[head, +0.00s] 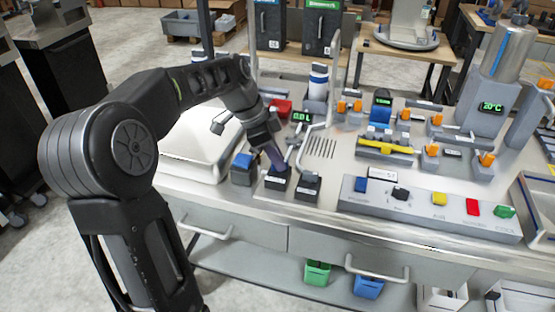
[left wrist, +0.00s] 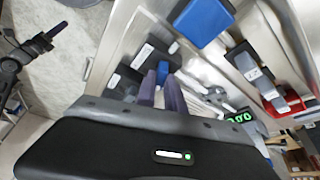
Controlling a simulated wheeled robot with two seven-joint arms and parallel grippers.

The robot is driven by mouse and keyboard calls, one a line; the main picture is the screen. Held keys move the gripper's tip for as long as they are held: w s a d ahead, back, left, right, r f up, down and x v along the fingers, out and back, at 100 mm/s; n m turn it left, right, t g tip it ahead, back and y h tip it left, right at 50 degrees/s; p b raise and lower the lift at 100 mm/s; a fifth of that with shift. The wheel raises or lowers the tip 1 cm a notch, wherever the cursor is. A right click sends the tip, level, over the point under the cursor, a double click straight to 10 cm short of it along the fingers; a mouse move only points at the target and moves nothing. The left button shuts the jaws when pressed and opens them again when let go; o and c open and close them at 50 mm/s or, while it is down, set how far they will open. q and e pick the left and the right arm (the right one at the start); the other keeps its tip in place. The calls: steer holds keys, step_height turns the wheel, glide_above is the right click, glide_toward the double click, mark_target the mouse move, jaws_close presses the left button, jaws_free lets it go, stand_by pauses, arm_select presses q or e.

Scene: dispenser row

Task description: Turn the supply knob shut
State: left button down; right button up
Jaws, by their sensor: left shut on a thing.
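My left gripper (head: 278,166) reaches down from the left to a dark block (head: 277,183) at the worktop's front edge. In the left wrist view its two fingers (left wrist: 161,90) are shut on a small blue knob (left wrist: 163,71) on that block. The fingers hide much of the knob, and I cannot read its label or tell how far it is turned. My right gripper (left wrist: 46,37) seems to show small at the left of the wrist view, over the floor; its jaws are unclear.
Similar dark blocks stand close on both sides, a blue-topped one (head: 242,168) left and another (head: 308,186) right. A green display (head: 302,117) and a bent metal pipe (head: 314,130) stand behind.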

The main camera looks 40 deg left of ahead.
arm_select(q)
steer(key=m+g, duration=0.1)
steer(key=m, duration=0.1)
steer(key=m+h, duration=0.1)
steer(key=m, duration=0.1)
steer(key=shift+w+a+m+g, duration=0.1)
steer(key=shift+w+m+g, duration=0.05)
steer(key=shift+m+g, duration=0.25)
steer(key=c, duration=1.4)
jaws_free()
steer(key=shift+c, duration=0.2)
